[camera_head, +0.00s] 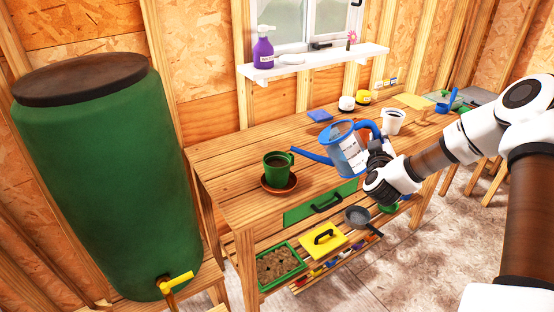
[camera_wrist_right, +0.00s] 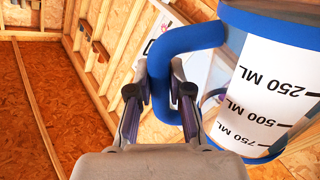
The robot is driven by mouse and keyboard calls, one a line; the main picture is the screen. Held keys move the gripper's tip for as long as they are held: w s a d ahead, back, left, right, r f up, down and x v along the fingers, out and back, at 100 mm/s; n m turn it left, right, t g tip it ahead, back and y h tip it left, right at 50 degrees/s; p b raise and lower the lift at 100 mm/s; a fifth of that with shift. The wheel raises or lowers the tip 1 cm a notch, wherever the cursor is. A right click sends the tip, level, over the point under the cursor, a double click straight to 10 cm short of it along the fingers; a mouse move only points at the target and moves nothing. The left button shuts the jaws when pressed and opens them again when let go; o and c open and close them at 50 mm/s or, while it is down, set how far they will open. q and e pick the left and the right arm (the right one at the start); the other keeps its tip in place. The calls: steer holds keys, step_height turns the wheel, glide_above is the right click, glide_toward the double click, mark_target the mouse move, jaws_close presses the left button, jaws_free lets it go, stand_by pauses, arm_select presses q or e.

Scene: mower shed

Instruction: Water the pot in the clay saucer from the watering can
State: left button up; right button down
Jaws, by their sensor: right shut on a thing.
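The watering can (camera_head: 346,150) is blue with a clear, marked body and a long blue spout pointing left. It is held above the bench, its spout tip near the green pot. My right gripper (camera_head: 378,165) is shut on the can's blue handle, which also shows in the right wrist view (camera_wrist_right: 160,85) between the fingers. The can's body (camera_wrist_right: 275,85) fills the right of that view. The green pot (camera_head: 276,168) holds dark soil and stands upright in the clay saucer (camera_head: 264,186) at the bench's left end. My left gripper is not in view.
The wooden bench (camera_head: 225,165) has clear room around the saucer. A white pot (camera_head: 394,121) and a blue item (camera_head: 320,116) lie farther back. A big green barrel (camera_head: 105,190) with a yellow tap stands left. A shelf (camera_head: 310,62) holds a purple bottle (camera_head: 263,50).

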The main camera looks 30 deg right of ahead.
steer(key=shift+w+a+r, duration=0.1)
steer(key=shift+r, duration=0.1)
steer(key=shift+w, duration=0.15)
steer(key=shift+r, duration=0.15)
steer(key=shift+a+r+n, duration=0.2)
steer(key=shift+r+n, duration=0.05)
steer(key=shift+n, duration=0.05)
steer(key=shift+w, duration=0.1)
steer(key=shift+w+r, duration=0.1)
steer(key=shift+a+r, duration=0.2)
steer(key=shift+r, duration=0.1)
steer(key=shift+w+d+p, duration=0.1)
steer(key=shift+w+p, duration=0.05)
steer(key=shift+p, duration=0.2)
